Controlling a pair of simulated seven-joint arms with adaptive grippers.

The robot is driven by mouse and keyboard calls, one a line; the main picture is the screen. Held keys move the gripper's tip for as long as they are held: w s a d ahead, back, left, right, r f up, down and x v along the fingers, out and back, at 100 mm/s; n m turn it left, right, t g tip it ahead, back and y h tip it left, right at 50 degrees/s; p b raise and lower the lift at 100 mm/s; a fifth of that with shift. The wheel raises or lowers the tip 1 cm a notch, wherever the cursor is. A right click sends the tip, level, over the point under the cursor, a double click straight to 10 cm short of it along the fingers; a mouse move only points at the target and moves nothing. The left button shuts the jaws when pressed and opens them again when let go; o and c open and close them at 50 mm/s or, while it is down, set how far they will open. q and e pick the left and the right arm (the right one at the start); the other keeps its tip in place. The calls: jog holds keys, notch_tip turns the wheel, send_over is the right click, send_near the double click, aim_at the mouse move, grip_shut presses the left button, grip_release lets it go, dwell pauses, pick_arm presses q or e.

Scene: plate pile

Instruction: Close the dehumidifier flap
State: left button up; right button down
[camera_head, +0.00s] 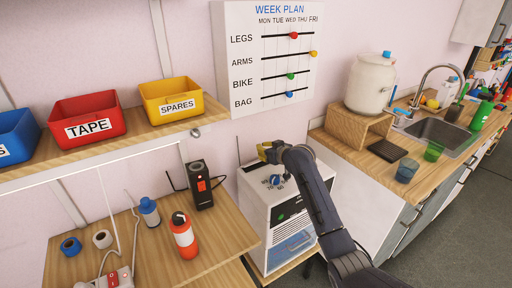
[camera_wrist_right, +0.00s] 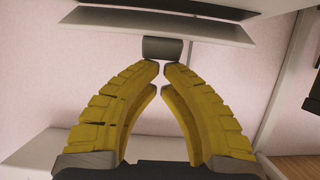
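The white dehumidifier (camera_head: 257,219) stands below the shelf, with a blue knob on its top and a vented front. My right gripper (camera_head: 264,152) is above the back of its top. In the right wrist view, its yellow fingers (camera_wrist_right: 161,68) are drawn together with their tips almost meeting and nothing between them. A short grey tab (camera_wrist_right: 162,48) on a pale panel (camera_wrist_right: 150,24), which looks like the flap, is just beyond the tips. I cannot tell whether they touch. The flap is not clear in the head view. My left gripper is out of view.
A wooden table (camera_head: 135,258) with a red bottle (camera_head: 184,240) and a black device (camera_head: 200,187) is left of the dehumidifier. A shelf with bins (camera_head: 88,118) is above it. A counter (camera_head: 405,185) with a sink is at right. My right arm crosses the dehumidifier's right side.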

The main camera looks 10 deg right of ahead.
jog(key=shift+s+d+f, duration=0.3)
jog(key=shift+s+f, duration=0.15)
jog(key=shift+s, duration=0.2)
jog(key=shift+s+d+f, duration=0.3)
jog(key=shift+s+f, duration=0.1)
jog(key=shift+s, duration=0.25)
dwell(0.9)
